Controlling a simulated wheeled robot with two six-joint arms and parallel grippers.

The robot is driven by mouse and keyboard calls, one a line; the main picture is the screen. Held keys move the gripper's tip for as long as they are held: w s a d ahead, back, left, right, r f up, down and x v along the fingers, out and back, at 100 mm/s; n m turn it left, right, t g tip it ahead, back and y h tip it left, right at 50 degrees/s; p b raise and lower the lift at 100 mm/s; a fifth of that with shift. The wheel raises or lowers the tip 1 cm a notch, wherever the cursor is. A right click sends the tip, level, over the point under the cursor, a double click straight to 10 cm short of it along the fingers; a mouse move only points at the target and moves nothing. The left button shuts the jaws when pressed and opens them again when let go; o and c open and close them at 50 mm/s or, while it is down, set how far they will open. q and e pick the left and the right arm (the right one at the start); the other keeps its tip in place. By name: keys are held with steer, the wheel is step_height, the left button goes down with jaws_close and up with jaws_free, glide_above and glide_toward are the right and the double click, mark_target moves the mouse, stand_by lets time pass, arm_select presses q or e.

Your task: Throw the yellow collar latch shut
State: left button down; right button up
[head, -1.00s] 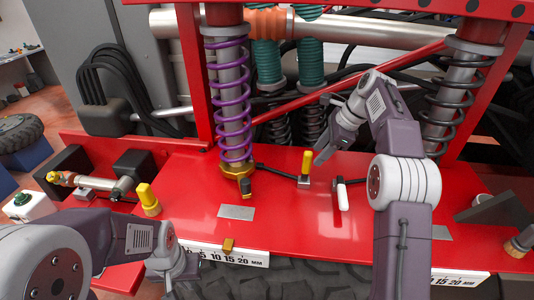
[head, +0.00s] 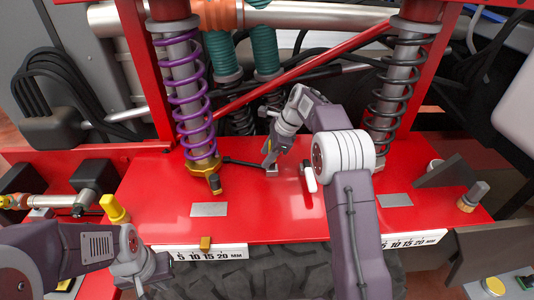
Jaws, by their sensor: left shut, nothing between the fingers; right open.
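The gold-yellow collar (head: 203,166) sits at the foot of the purple spring, with a small dark-tipped tab (head: 214,184) at its front. A dark cable runs from near it to a lever's grey base (head: 272,172) on the red deck. My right gripper is open, directly at that lever; contact is unclear. My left gripper (head: 140,286) is shut and empty, low at the bottom left, apart from the latch.
A white-handled lever (head: 310,179) stands just right of my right gripper. The red deck's (head: 160,190) front is mostly clear.

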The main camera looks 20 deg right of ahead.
steer(key=shift+s+d+r, duration=0.1)
steer(key=shift+s+d, duration=0.15)
steer(key=shift+d, duration=0.1)
steer(key=shift+s+d, duration=0.15)
steer(key=shift+d, duration=0.1)
steer(key=c, duration=0.8)
steer(key=shift+w+a, duration=0.15)
steer(key=shift+w, duration=0.05)
jaws_close()
steer(key=shift+s, duration=0.1)
steer(key=shift+f, duration=0.2)
